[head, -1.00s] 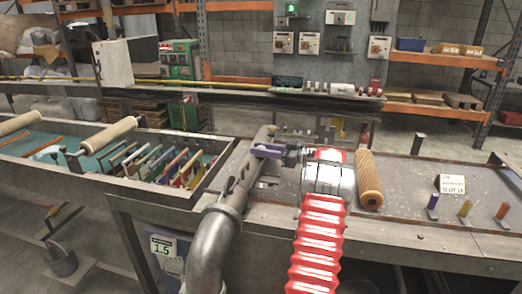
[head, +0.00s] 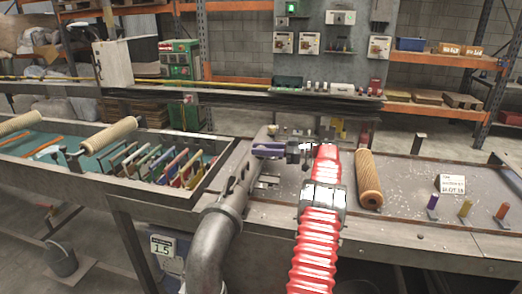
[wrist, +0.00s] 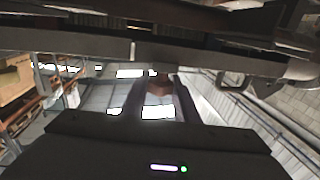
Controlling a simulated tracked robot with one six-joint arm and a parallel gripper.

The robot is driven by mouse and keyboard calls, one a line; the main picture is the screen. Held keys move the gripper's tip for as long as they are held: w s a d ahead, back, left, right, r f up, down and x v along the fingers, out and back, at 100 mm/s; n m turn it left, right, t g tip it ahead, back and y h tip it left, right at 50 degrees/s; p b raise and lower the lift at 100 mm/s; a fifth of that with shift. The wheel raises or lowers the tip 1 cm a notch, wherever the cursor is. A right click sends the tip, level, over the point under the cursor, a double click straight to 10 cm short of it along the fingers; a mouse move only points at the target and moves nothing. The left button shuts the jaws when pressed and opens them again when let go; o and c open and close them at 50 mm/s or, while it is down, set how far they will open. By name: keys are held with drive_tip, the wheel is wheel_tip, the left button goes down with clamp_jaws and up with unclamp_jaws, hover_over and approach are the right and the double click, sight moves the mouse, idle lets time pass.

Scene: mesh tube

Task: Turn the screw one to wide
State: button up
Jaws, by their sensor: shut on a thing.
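A grey metal pipe (head: 228,190) rises from the bench's front and runs back along its left side, with slots in its upper part. My gripper (head: 258,150) reaches in from the right, its purple-grey fingers against the upper pipe. In the wrist view my gripper (wrist: 158,82) has a finger on each side of a small reddish-brown piece, which seems to be the screw (wrist: 160,89), and is shut on it. In the head view the fingers hide this piece. A small pale knob (head: 272,130) shows just behind the fingers. I cannot read the screw's setting.
A ribbed tan roller (head: 369,180) lies right of my arm. A small white label card (head: 452,185) and several coloured pegs (head: 466,208) stand farther right. A tray (head: 105,192) of coloured strips is on the left.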

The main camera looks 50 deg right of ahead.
drive_tip(key=shift+r+n+g+y, duration=0.15)
drive_tip(key=shift+n+g+y, duration=0.15)
drive_tip(key=shift+n+y, duration=0.15)
idle(0.5)
drive_tip(key=o, duration=1.1)
drive_tip(key=shift+c, duration=0.2)
